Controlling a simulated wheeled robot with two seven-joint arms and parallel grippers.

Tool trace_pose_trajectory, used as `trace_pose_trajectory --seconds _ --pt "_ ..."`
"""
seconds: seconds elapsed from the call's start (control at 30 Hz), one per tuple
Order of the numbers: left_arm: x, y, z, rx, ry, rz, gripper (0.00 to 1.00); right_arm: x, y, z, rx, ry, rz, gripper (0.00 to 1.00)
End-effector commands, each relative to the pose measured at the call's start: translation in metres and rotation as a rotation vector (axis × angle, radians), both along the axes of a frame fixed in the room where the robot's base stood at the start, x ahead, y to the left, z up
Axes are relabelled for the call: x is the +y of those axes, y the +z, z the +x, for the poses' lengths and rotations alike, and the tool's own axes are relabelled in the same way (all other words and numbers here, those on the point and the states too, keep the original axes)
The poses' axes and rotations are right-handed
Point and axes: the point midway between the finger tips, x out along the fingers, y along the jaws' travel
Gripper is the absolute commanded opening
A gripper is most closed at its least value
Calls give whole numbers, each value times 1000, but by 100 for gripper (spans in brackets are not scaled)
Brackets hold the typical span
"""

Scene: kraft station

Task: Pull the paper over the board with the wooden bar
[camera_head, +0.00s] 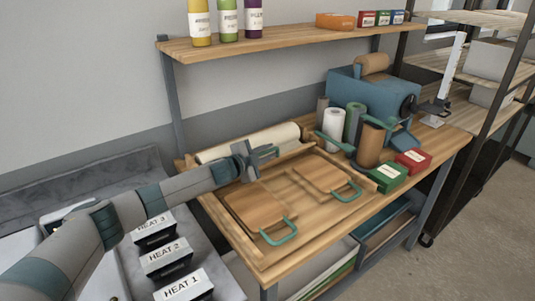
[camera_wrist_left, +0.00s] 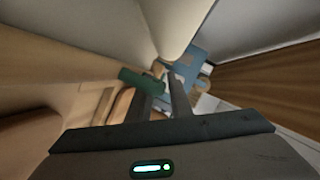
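The cream paper roll (camera_head: 245,143) lies along the back of a wooden tray (camera_head: 263,256) on the bench. It also shows as a pale curved surface in the left wrist view (camera_wrist_left: 165,28). A wooden strip (camera_head: 294,155), which looks like the bar, runs just in front of the roll, partly hidden by my gripper. Two wooden boards lie in the tray, the left (camera_head: 256,206) and right (camera_head: 319,174), each with a teal handle.
Several rolls, including a white one (camera_head: 333,128), stand behind the tray near a blue machine (camera_head: 355,92). Green (camera_head: 388,177) and red (camera_head: 413,161) boxes sit to its right. A wooden shelf (camera_head: 285,39) hangs above. Heat-labelled boxes (camera_head: 166,256) stand at the front left.

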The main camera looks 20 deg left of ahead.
Motion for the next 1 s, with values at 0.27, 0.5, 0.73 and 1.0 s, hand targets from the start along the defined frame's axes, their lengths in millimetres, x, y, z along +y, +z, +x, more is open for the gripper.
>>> trace_pose_trajectory --seconds 0.27,0.5,0.73,1.0 --pt "0 0 0 0 0 0 0 0 0 0 0 0 0 31" --pt "-4 0 -3 1 -3 0 0 0 1 0 1 0 0 31" --pt "-26 -1 -19 4 -6 -3 0 0 9 0 1 0 0 31" --pt "-60 -1 -46 3 -5 -2 0 -1 20 0 1 1 -1 31"
